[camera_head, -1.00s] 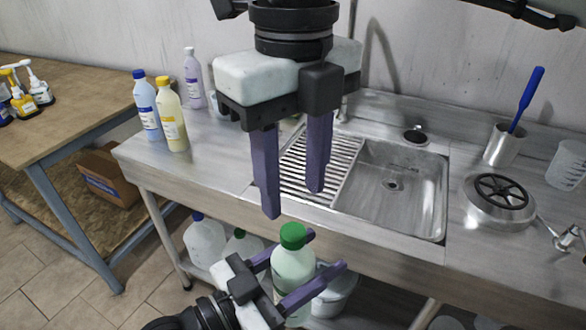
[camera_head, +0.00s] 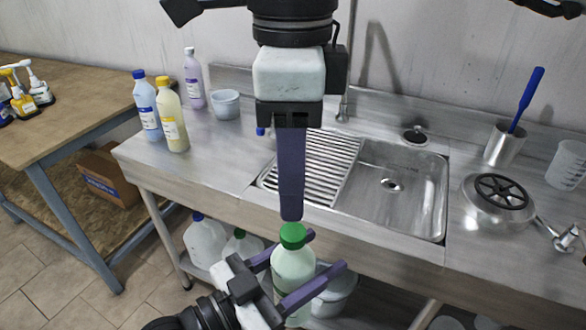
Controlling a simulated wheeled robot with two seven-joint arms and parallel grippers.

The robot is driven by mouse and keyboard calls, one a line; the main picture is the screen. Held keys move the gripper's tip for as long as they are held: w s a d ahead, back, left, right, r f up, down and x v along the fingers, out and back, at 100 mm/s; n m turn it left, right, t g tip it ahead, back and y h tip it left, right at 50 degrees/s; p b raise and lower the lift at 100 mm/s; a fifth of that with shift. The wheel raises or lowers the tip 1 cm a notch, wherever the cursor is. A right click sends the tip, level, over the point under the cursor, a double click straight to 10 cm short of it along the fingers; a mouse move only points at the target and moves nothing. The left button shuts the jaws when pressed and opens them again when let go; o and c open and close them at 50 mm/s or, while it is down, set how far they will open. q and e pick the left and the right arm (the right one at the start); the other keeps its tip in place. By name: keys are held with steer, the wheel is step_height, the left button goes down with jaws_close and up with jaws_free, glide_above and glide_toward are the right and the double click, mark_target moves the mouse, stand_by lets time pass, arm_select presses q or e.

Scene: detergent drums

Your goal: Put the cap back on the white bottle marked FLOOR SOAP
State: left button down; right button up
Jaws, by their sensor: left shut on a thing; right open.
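A pale whitish-green bottle (camera_head: 293,270) with a green cap (camera_head: 293,234) on its top is held upright in front of the counter. Its label cannot be read from here. My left gripper (camera_head: 310,252) is shut on the bottle's body, its purple fingers on either side. My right gripper (camera_head: 291,217) points straight down just above the green cap. It is open, seen edge-on, so one finger hides the other. I cannot tell whether its tips touch the cap.
A blue-capped bottle (camera_head: 147,105), a yellow-capped bottle (camera_head: 172,115), a lilac bottle (camera_head: 194,80) and a grey bowl (camera_head: 226,103) stand on the counter's left. The sink (camera_head: 400,190) is behind the bottle. White jugs (camera_head: 205,240) stand on the lower shelf.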

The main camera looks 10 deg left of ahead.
mark_target(293, 230)
step_height(293, 230, down, 8)
steer(key=shift+r, duration=0.1)
stand_by(0.4)
jaws_close()
steer(key=shift+o, duration=0.6)
jaws_free()
steer(key=shift+r, duration=0.1)
step_height(293, 230, up, 12)
